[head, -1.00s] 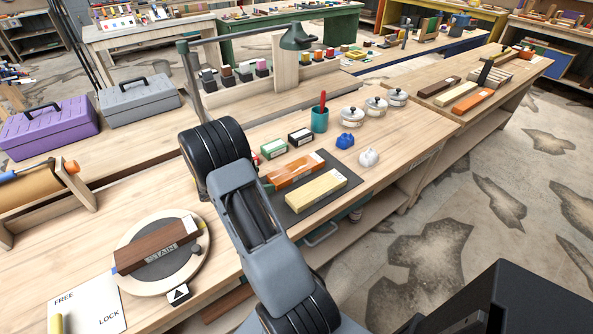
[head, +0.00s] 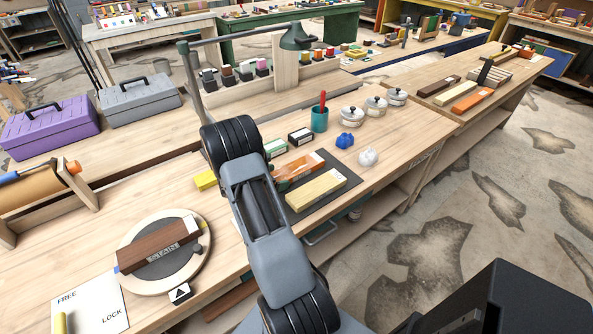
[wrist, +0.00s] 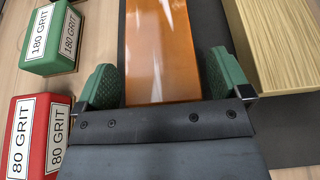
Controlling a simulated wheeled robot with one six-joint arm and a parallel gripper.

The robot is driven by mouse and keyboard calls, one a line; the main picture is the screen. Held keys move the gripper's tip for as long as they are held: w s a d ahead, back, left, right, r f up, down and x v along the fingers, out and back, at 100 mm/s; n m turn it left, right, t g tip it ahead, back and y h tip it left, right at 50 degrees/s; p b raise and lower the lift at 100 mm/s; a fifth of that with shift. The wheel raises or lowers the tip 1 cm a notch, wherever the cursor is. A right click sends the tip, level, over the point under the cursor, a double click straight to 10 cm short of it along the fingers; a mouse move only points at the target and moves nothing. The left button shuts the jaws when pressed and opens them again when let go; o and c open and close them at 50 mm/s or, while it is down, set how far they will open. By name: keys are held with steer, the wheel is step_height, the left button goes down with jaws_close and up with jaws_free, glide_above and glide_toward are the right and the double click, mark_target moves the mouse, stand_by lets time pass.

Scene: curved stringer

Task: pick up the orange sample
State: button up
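The orange sample is a glossy orange-brown bar (head: 303,168) on a dark mat (head: 335,197) on the bench, beside a pale yellow wood bar (head: 318,190). In the wrist view the orange sample (wrist: 160,45) runs lengthwise between the two green fingers of my gripper (wrist: 163,76). The fingers are open, one on each side, with a gap at the left and a smaller one at the right. Whether the fingertips are down beside the bar or above it I cannot tell.
A green 180 grit block (wrist: 52,38) and a red 80 grit block (wrist: 38,135) sit left of the sample. The pale bar (wrist: 275,45) lies close on the right. A teal cup (head: 319,121), jars (head: 352,116) and a stain turntable (head: 141,284) stand on the bench.

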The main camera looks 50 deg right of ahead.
steer(key=c, duration=0.9)
steer(key=shift+r, duration=0.15)
